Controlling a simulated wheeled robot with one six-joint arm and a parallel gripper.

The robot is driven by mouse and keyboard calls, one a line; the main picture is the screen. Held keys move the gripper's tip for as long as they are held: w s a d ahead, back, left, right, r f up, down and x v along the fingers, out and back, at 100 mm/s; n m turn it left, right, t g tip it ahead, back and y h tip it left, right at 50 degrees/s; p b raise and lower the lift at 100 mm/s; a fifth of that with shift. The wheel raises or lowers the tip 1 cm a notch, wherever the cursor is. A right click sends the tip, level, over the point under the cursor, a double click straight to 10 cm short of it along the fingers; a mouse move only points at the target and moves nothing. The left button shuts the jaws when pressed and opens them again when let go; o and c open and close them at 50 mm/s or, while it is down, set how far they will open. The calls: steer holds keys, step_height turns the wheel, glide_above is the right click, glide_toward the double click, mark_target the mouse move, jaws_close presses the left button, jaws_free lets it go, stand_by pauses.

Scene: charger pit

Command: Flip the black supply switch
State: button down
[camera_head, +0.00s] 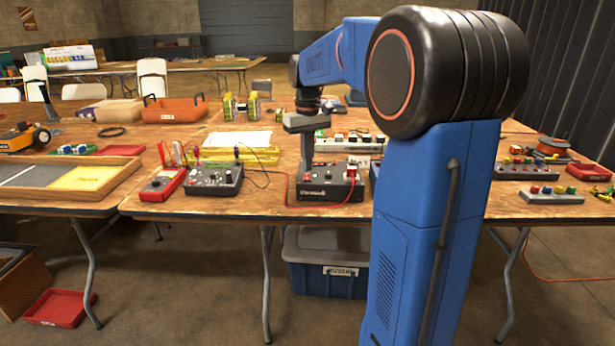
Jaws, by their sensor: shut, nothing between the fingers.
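A black supply box (338,191) with a white label on its front stands near the front edge of the middle table. A small red part shows on its top at the right, and a small lit spot shows near its left end. My gripper (305,180) is shut and empty, pointing down at the left part of the box top. I cannot tell whether its tips touch the box. The switch lever and its position are too small or hidden behind my gripper to make out.
A red meter (163,184) and a grey control box (214,180) with leads stand left of the supply box. A red cable runs along the table front. A yellow tray (240,155) lies behind.

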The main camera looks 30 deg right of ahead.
mark_target(307, 175)
steer(key=shift+f, duration=0.7)
stand_by(0.5)
steer(key=shift+r, duration=0.1)
step_height(307, 175, up, 7)
stand_by(0.9)
stand_by(0.4)
steer(key=s+a+f+t, duration=0.1)
steer(key=s+a+f, duration=0.1)
steer(key=s+a, duration=0.45)
steer(key=s+a+f+t, duration=0.15)
steer(key=s+a, duration=0.25)
steer(key=s, duration=0.5)
steer(key=s+a+f+t, duration=0.1)
steer(key=s+a+f, duration=0.1)
steer(key=s+f, duration=0.4)
steer(key=s+a+f+t, duration=0.1)
steer(key=s+a+f, duration=0.2)
steer(key=s+f, duration=0.3)
steer(key=s, duration=0.2)
steer(key=shift+s+a+n, duration=0.15)
steer(key=shift+s+n, duration=0.2)
steer(key=shift+n, duration=0.05)
